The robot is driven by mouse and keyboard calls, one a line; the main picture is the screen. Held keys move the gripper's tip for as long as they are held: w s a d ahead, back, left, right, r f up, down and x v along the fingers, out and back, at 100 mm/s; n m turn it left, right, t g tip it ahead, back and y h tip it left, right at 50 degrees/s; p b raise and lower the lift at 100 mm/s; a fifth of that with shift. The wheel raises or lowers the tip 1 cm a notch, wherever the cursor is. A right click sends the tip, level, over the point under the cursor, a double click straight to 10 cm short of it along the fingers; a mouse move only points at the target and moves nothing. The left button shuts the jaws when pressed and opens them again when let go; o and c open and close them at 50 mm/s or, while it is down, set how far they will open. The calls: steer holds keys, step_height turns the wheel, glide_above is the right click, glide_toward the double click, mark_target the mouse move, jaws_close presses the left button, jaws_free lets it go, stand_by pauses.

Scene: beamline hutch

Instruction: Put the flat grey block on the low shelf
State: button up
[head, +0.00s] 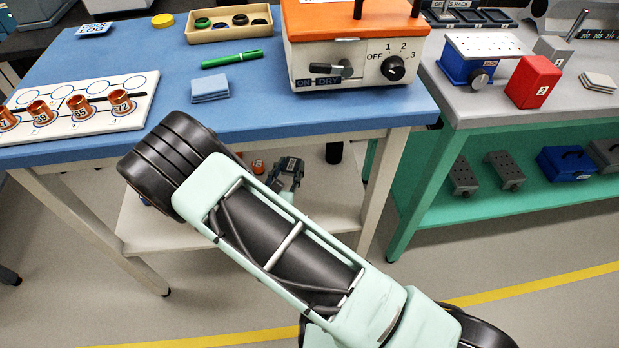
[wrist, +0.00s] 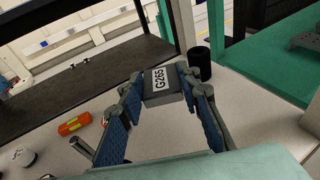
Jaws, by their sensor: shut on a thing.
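The flat grey block (wrist: 162,86), with a white label reading G265, is between the fingertips of my gripper (wrist: 160,92) in the wrist view. My gripper is shut on it, with one finger on each side. In the head view my gripper (head: 287,170) shows beneath the blue table's edge, partly behind my own arm, and the block cannot be made out there. The low pale shelf (head: 150,222) under the blue table lies below my gripper; it also shows in the wrist view (wrist: 250,120). I cannot tell whether the block touches the shelf.
A black cylinder (wrist: 199,63) stands just right of the block. The blue tabletop (head: 290,122) overhangs the shelf, and a table leg (head: 383,185) stands at right.

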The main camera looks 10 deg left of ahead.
steer(key=w+d+f+b, duration=0.2)
steer(key=w+d+f, duration=0.15)
steer(key=d, duration=0.25)
steer(key=b, duration=0.3)
glide_above(326, 187)
step_height(326, 187, down, 5)
steer(key=shift+a+f, duration=0.1)
steer(key=shift+a, duration=0.05)
steer(key=shift+w+f+b, duration=0.1)
steer(key=shift+f+b, duration=0.4)
steer(key=shift+f, duration=1.2)
steer(key=shift+d+f, duration=0.2)
steer(key=shift+f, duration=0.35)
steer(key=o, duration=1.3)
steer(key=shift+o, duration=0.2)
